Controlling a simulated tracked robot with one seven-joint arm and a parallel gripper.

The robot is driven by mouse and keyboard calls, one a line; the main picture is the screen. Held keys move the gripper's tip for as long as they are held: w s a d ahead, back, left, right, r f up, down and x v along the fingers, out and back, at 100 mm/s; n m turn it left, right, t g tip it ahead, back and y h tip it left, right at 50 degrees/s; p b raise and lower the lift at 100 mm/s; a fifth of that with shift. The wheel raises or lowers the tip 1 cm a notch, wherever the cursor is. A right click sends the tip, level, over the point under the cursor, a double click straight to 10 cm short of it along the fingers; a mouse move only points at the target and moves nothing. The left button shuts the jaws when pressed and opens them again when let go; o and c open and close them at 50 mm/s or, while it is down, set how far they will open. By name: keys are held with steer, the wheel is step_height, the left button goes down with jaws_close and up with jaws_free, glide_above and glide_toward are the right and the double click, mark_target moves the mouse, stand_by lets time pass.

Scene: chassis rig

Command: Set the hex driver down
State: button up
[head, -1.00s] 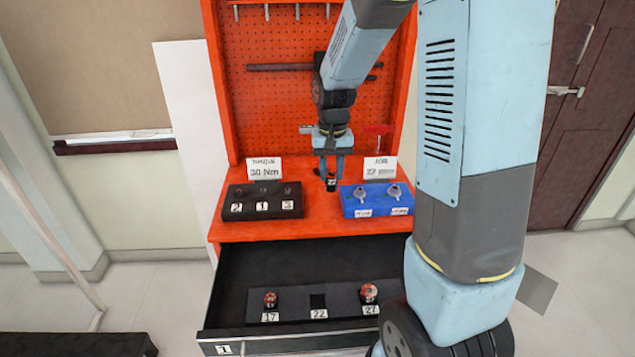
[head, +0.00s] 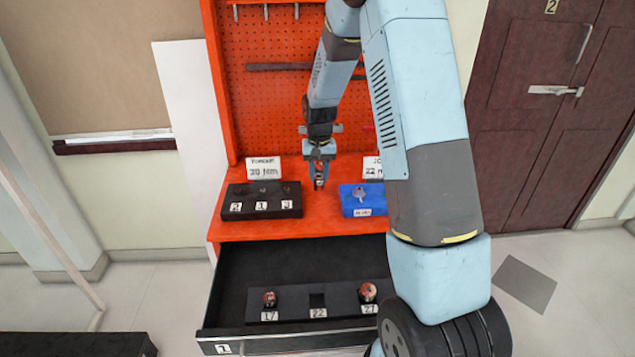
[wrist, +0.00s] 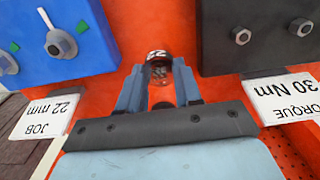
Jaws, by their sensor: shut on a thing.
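My gripper (head: 319,178) is above the orange bench top, between the black and blue blocks. It is shut on a short dark cylinder with a white label reading 22, which I take as the hex driver (wrist: 158,68). In the wrist view the piece sits between the fingertips of my gripper (wrist: 159,78), with the orange surface behind it. I cannot tell whether its lower end touches the bench. In the open drawer, a dark holder (head: 340,301) has an empty square recess over its 22 label, between red-topped pieces at 17 (head: 269,298) and 27 (head: 368,291).
The black block (head: 262,209), labelled 2, 1, 3, stands left, with a 30 Nm torque card (head: 264,168) behind. The blue block (head: 353,205), partly hidden by my arm, stands right, near the 22 mm job card (wrist: 43,116). The open drawer (head: 230,285) projects below the bench (head: 300,231).

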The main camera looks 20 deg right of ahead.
mark_target(318, 175)
steer(key=shift+w+f, duration=0.15)
steer(key=shift+f, duration=0.75)
steer(key=shift+w+f, duration=0.1)
steer(key=shift+f, duration=0.8)
steer(key=o, duration=1.1)
steer(key=shift+f, duration=0.1)
step_height(318, 175, up, 12)
steer(key=s+r+n+t, duration=0.1)
steer(key=s+r+t, duration=0.2)
steer(key=s+r, duration=1.25)
steer(key=s+r+t, duration=0.1)
steer(key=s, duration=0.5)
steer(key=s+r, duration=0.1)
steer(key=s, duration=0.6)
steer(key=s+r+n+t, duration=0.1)
steer(key=s+r, duration=0.1)
steer(key=s, duration=0.5)
steer(key=shift+d+t, duration=0.15)
steer(key=shift+t, duration=0.15)
